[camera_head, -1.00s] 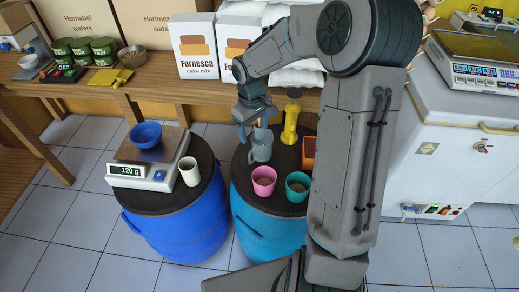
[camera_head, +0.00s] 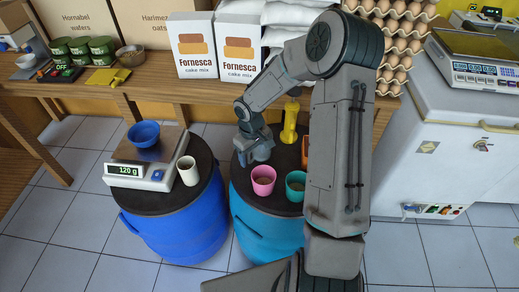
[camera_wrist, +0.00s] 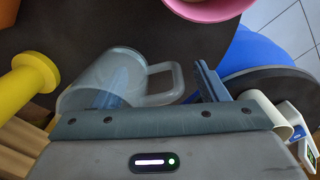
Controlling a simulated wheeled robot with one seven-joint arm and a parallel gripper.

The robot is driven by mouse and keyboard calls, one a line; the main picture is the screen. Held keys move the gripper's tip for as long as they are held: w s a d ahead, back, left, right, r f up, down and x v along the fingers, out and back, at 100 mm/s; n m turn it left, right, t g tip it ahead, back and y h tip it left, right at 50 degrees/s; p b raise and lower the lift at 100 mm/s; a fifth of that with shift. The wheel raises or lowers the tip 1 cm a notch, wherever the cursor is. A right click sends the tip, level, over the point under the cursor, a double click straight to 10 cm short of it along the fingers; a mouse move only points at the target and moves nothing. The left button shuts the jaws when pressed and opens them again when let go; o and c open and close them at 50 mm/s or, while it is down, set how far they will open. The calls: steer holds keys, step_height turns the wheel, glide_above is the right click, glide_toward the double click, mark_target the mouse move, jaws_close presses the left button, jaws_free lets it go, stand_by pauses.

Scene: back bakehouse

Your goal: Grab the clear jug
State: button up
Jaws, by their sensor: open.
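The clear jug (camera_wrist: 88,84) lies across the wrist view, its handle (camera_wrist: 178,82) pointing right. In the head view the jug (camera_head: 264,151) stands on the teal barrel's dark top, partly hidden by my gripper (camera_head: 250,142). My gripper (camera_wrist: 163,72) is open in the wrist view. One finger is to the right of the handle. The other shows through the clear wall of the jug; I cannot tell whether it is inside or behind it. The handle lies between the two fingers.
A yellow object (camera_head: 290,122) stands behind the jug. A pink cup (camera_head: 263,180) and a teal cup (camera_head: 296,185) stand in front. An orange item (camera_head: 305,152) is at the right. A blue barrel (camera_head: 170,225) holds a scale (camera_head: 143,176) and a white cup (camera_head: 188,171).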

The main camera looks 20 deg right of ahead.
steer(key=shift+f, duration=0.65)
steer(key=c, duration=1.3)
steer(key=shift+r, duration=0.15)
steer(key=shift+r+p, duration=0.5)
steer(key=shift+r, duration=4.4)
